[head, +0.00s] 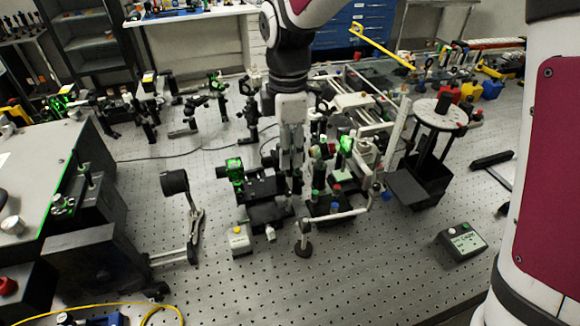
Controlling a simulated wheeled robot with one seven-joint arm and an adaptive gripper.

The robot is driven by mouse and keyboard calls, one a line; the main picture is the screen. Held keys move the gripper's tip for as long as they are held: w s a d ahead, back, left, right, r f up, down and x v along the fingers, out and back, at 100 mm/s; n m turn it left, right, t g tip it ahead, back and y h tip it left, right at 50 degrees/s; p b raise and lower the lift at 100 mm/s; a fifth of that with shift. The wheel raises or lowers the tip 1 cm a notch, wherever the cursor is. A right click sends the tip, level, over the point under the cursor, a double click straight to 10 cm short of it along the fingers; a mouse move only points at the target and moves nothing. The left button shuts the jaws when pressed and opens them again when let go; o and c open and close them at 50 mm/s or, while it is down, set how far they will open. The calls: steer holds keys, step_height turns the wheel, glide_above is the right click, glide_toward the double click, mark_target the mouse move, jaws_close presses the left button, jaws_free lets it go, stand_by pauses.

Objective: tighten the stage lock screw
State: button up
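My gripper (292,172) points straight down from my arm into the middle of the bench, among the crowded optics. Its lower end stands in front of or between dark stage parts, and I cannot tell whether its fingers are open or shut or touch anything. A black stage assembly (268,213) with green-lit mounts sits just below and left of the gripper. A small pale knob (270,233) shows at its front edge; I cannot tell whether this is the stage lock screw. No other screw can be made out at this size.
A small white box with a yellow top (241,241) stands left of the stage. A grey bar on a post (330,219) crosses in front. A black stand with a round white top (440,113) is at right. A control box (463,241) lies front right. The front perforated tabletop (350,285) is clear.

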mark_target(289, 192)
step_height(289, 192, down, 12)
steer(key=shift+r+p, duration=0.1)
steer(key=shift+p, duration=0.65)
jaws_close()
